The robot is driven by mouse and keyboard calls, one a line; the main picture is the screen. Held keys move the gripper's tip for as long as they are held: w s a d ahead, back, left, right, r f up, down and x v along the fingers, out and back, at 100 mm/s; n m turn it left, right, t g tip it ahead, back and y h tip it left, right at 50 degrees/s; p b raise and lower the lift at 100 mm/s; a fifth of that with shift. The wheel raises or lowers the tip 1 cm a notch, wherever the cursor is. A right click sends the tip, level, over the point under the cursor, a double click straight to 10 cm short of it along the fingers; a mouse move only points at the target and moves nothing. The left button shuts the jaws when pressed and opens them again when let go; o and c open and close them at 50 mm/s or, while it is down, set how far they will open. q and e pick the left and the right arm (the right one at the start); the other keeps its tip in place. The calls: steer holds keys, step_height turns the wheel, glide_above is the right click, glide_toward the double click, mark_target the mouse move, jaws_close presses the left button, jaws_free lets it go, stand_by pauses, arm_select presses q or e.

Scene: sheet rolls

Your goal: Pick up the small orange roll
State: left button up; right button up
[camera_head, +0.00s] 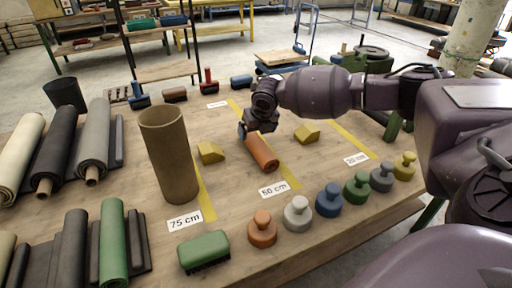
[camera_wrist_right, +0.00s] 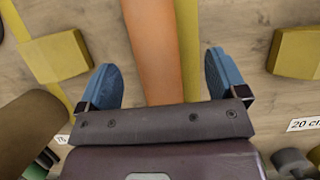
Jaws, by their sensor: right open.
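The small orange roll (camera_head: 262,153) lies on the wooden table between two yellow wedge blocks, near the 50 cm label. My right gripper (camera_head: 246,130) is at the far end of the roll in the head view. In the right wrist view the orange roll (camera_wrist_right: 150,45) runs between the two blue fingers of the right gripper (camera_wrist_right: 163,85). The fingers are open, with a gap on each side of the roll. My left gripper is not in view.
Yellow wedges (camera_head: 210,152) and (camera_head: 307,133) flank the roll. A tall brown tube (camera_head: 168,155) stands to the left. Several coloured knobbed weights (camera_head: 298,213) line the front right. A green brush (camera_head: 204,250) lies at the front. Grey, black and cream rolls (camera_head: 92,140) lie at the left.

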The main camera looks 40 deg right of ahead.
mark_target(255, 135)
steer(key=x, duration=0.1)
steer(key=b+x, duration=0.1)
steer(key=x, duration=0.3)
steer(key=shift+s+a+f, duration=0.15)
steer(key=shift+a, duration=0.15)
steer(key=shift+c, duration=0.3)
steer(key=shift+r, duration=0.2)
steer(key=c, duration=1.3)
